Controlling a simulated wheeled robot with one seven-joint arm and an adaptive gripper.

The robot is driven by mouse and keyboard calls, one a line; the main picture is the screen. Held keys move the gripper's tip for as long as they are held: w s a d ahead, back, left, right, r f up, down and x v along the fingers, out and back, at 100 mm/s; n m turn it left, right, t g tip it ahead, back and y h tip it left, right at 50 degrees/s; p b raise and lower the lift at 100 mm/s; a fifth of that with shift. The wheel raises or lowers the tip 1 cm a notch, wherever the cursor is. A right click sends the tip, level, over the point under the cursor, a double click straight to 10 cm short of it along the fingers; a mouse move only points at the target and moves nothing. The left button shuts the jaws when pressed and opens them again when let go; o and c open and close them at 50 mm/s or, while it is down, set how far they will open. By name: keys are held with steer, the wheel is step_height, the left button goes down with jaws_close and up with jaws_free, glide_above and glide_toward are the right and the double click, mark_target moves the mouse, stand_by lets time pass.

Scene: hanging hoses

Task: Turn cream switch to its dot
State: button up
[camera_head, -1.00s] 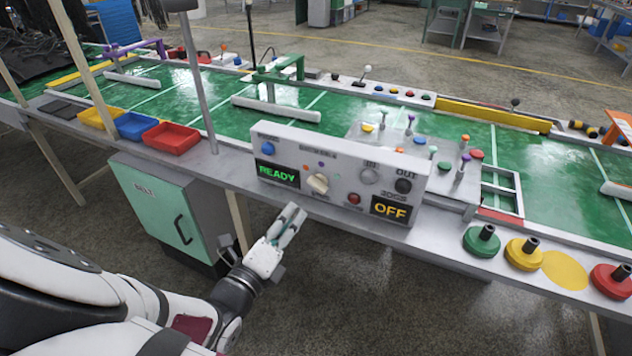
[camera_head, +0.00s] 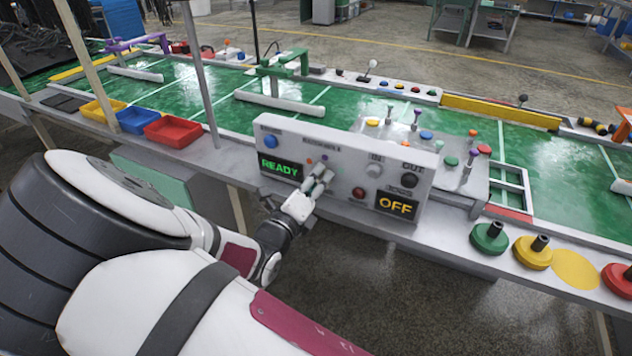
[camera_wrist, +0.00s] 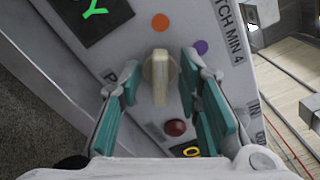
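The cream switch (camera_wrist: 157,80) is a bar-shaped knob standing out from the white control panel (camera_head: 345,155). In the wrist view, an orange dot (camera_wrist: 160,22) lies beyond its far end and a purple dot (camera_wrist: 201,47) lies further right. The knob's long side points roughly toward the orange dot. My gripper (camera_wrist: 160,68) is open, its teal finger pads on either side of the knob, with visible gaps. I cannot tell its exact depth from the knob. In the head view, my gripper (camera_head: 322,178) is at the panel front and largely hides the switch.
The panel also carries a green READY display (camera_head: 281,168), an amber OFF display (camera_head: 396,206), a red button (camera_head: 358,193) and a blue button (camera_head: 270,141). Red, blue and yellow trays stand to the left. Colored weights stand at the right.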

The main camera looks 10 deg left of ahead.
steer(key=shift+c, duration=0.6)
jaws_close()
